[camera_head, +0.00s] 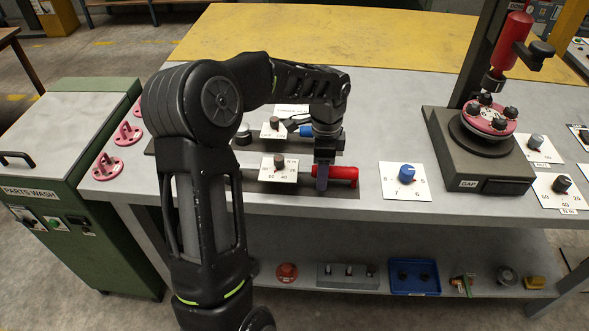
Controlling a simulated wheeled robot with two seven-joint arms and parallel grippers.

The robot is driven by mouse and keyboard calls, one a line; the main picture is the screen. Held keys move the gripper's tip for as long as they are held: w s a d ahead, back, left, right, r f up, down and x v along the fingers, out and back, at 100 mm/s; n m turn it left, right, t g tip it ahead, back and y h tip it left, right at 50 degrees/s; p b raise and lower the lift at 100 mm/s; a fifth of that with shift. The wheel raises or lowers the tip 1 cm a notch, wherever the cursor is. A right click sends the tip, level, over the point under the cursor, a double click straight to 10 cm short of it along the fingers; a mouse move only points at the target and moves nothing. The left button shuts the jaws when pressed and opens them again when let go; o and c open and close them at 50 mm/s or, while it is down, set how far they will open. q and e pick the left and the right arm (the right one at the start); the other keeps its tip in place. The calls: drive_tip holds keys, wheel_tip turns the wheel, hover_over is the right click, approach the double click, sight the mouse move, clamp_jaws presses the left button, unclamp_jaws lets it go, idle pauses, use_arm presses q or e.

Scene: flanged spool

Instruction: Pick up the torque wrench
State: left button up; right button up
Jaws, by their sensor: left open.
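A tool with a red handle (344,174) lies on a dark mat (320,202) near the front edge of the grey workbench. It looks like the torque wrench, but its left part is hidden behind my arm. My left gripper (322,184) points down over the handle, with its fingers at the handle's left part. It is open; I cannot tell whether the fingers touch the handle. A second tool with a blue handle (304,130) lies farther back, partly behind my wrist. My right gripper is out of view.
White dial cards with a grey knob (279,161) and a blue knob (407,173) stand nearby. A dark fixture (480,186) with a pink flanged spool (490,119) is at right. Pink flanged parts (107,165) are at left. A green parts-wash cabinet (60,140) adjoins the bench.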

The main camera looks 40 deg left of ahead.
use_arm(q)
drive_tip(key=shift+c, duration=0.4)
clamp_jaws()
idle(0.5)
drive_tip(key=shift+r, duration=0.1)
